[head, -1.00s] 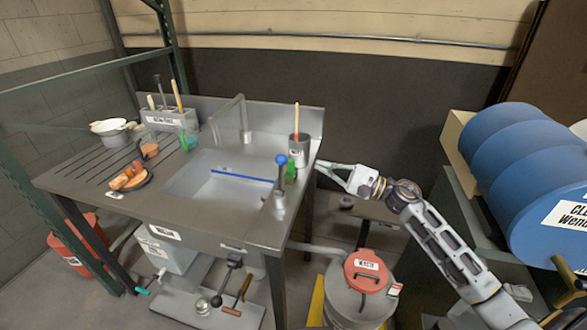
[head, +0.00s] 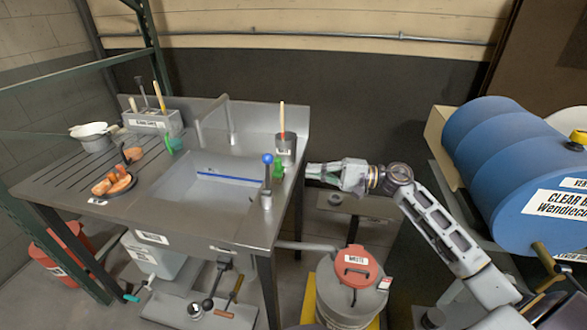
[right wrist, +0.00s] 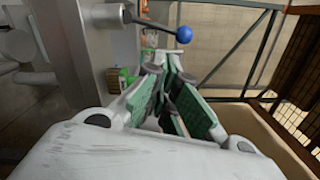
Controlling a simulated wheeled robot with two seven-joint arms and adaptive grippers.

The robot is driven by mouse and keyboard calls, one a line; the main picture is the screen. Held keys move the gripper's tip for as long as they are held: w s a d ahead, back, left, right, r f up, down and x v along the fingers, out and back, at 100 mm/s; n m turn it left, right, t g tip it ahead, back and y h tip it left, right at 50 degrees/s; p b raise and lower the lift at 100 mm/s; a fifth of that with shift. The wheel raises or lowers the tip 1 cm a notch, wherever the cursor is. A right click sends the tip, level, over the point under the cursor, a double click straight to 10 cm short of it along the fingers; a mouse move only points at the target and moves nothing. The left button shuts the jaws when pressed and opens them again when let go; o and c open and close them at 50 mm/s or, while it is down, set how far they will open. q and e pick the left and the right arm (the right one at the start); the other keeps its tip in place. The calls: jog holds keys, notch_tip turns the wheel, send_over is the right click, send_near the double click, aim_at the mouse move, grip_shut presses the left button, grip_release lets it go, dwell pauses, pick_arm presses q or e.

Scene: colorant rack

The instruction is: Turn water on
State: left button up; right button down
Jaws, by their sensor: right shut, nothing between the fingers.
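The steel sink basin (head: 215,192) is set in a metal counter. A tap lever with a blue ball (head: 267,159) stands upright on a metal base (head: 266,199) at the basin's right side. The blue ball also shows in the right wrist view (right wrist: 184,34), beyond my fingers. My right gripper (head: 309,171) is shut and empty, just right of the counter's right edge. It points left toward the lever and is apart from it. Its green-padded fingers show in the right wrist view (right wrist: 170,85). My left gripper is not in view.
A red-lidded waste drum (head: 357,268) is below my right arm.

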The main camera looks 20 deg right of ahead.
aim_at(268, 173)
pick_arm(q)
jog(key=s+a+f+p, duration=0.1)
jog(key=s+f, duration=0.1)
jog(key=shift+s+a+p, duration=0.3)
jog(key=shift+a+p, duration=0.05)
jog(key=shift+p, duration=0.05)
pick_arm(e)
jog(key=x, duration=1)
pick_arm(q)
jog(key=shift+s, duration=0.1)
pick_arm(e)
jog(key=shift+d, duration=0.1)
